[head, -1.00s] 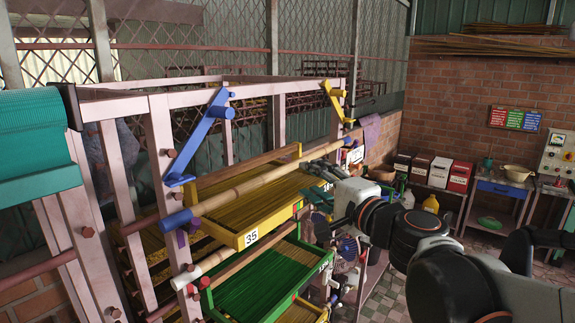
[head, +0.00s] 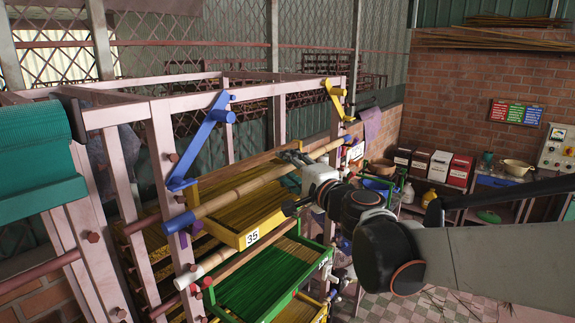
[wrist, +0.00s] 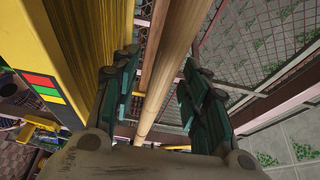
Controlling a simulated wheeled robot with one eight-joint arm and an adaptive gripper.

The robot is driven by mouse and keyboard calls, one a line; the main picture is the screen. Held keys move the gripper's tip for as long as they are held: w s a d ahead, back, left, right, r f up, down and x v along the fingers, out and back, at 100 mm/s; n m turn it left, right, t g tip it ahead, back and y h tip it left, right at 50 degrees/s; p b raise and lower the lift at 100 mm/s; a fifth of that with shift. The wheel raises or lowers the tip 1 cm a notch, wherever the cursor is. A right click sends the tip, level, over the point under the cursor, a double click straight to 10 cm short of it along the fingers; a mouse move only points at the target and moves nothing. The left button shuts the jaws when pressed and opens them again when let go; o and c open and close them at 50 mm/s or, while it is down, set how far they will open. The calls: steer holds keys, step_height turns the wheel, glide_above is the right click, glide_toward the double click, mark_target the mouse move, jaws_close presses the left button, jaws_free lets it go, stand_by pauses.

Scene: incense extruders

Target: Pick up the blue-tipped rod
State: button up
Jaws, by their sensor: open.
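The blue-tipped rod (head: 238,193) is a long pale bamboo pole lying across the rack's front, with a blue sleeve (head: 179,222) at its near left end and blue again at its far right end. My gripper (head: 297,158) is open at the rod's right half in the head view. In the wrist view, the rod (wrist: 172,62) runs lengthwise between the two spread green-padded fingers, with visible room on both sides. I cannot tell whether it touches the palm.
A yellow tray (head: 225,237) marked 35 sits just below the rod, and a green tray (head: 236,313) lies lower. A browner rod (wrist: 154,48) runs close alongside. A blue lever (head: 206,140) and a yellow lever (head: 336,98) are on the pink rack (head: 163,150).

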steer(key=shift+w+a, duration=0.1)
jaws_close()
steer(key=shift+r, duration=0.1)
stand_by(0.3)
steer(key=shift+s+d+r, duration=0.35)
steer(key=shift+s+r, duration=0.1)
steer(key=shift+s, duration=0.05)
steer(key=shift+s+d+r, duration=3.15)
steer(key=shift+s+r, duration=1.85)
steer(key=shift+s, duration=0.6)
steer(key=s+d+p, duration=0.5)
steer(key=s+d, duration=0.6)
steer(key=d, duration=0.3)
